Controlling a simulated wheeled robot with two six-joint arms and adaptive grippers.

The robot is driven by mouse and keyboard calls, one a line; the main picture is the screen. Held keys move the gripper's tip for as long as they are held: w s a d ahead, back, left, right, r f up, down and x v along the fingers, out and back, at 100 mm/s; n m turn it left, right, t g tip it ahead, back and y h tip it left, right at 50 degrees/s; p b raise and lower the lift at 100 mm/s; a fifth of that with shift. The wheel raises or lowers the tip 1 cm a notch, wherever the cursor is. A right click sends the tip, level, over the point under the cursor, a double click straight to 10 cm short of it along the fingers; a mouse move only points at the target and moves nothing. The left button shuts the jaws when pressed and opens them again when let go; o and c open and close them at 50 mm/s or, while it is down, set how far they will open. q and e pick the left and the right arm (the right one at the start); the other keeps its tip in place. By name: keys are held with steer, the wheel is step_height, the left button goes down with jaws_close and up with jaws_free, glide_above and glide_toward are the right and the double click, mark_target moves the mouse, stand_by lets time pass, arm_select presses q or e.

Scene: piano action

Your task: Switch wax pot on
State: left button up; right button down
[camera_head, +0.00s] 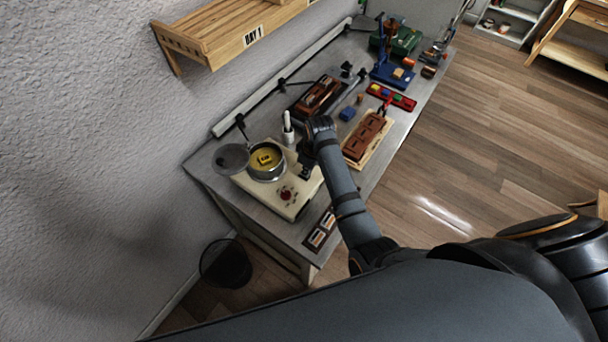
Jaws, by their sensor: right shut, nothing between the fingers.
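The wax pot (256,174) is a round metal pot with yellow wax, set on a cream base (262,193) at the near end of the bench. A red knob or switch (286,193) sits on the near part of the base. Its exact setting is too small to read. My right gripper (304,173) is shut and empty, pointing down at the right side of the base, a little beyond the red knob. I cannot tell whether its fingertips touch the base. My left gripper is not in view.
A grey round lid (231,158) lies left of the pot, and a white bottle (288,130) stands behind. A brown block on a board (366,138) and several tools lie farther along the bench. A black bin (226,263) stands on the floor.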

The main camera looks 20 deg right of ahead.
steer(key=shift+f+b, duration=0.3)
steer(key=shift+f, duration=0.5)
steer(key=shift+r, duration=0.1)
step_height(320, 180, up, 2)
steer(key=shift+r+p, duration=0.15)
steer(key=shift+p, duration=0.8)
steer(key=shift+r, duration=2.3)
